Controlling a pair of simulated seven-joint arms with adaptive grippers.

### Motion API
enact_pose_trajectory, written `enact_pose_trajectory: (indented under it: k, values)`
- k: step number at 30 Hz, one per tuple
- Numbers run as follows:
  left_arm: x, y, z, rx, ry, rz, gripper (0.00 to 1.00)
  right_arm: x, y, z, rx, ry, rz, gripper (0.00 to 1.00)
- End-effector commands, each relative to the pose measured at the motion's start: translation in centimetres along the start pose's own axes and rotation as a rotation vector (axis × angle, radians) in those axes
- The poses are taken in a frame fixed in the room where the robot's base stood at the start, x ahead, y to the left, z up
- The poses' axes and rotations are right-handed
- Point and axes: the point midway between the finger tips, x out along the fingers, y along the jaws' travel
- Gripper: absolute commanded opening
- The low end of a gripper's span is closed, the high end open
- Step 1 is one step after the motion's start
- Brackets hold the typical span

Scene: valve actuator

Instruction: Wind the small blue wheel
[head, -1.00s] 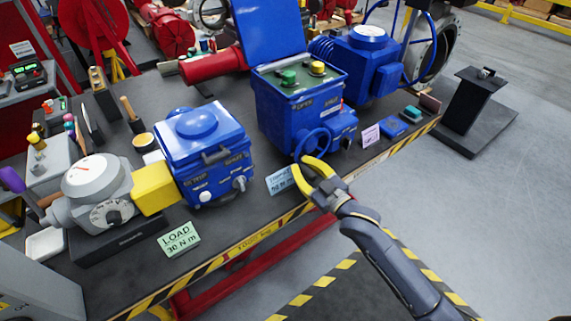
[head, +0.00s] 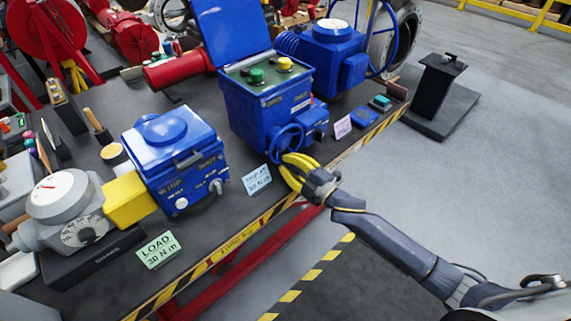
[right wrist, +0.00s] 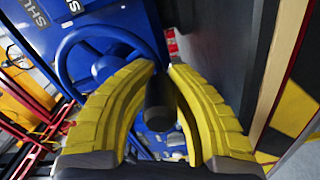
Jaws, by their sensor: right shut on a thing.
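The small blue wheel (head: 287,143) is a spoked handwheel on the front of the blue actuator box (head: 262,103) at the bench's front edge. My right gripper (head: 283,163), with yellow fingers, is at the wheel's lower edge. In the right wrist view, the wheel (right wrist: 98,52) is behind and left of the fingers (right wrist: 163,70). A dark cylindrical handle (right wrist: 160,103) is between the yellow fingers, and they are shut on it. Its join to the wheel is hidden. My left gripper is out of view.
Left of the wheel stand a tag (head: 257,179), a second blue box (head: 176,152) and a grey dial unit (head: 62,199). Floor in front of the bench is clear.

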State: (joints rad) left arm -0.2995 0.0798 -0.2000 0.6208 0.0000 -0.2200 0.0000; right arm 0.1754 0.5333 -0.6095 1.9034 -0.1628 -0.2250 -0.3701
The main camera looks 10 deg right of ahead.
Motion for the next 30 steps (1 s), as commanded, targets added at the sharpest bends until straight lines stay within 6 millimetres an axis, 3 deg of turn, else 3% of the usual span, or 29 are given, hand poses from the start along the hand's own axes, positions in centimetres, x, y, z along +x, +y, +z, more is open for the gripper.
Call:
enact_pose_trajectory:
  k: [10, 26, 27, 30]
  values:
    - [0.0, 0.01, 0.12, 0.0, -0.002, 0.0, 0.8, 0.05, 0.31, 0.8, -0.126, -0.001, 0.001, 0.0]
    - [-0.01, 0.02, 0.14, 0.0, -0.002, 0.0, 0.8, 0.05, 0.42, 0.98, -0.149, -0.002, 0.001, 0.0]
    - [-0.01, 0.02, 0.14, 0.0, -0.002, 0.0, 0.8, 0.05, 0.42, 0.98, -0.149, -0.002, 0.001, 0.16]
    - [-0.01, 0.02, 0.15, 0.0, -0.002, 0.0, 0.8, 0.05, 0.41, 0.97, -0.149, -0.002, 0.001, 0.27]
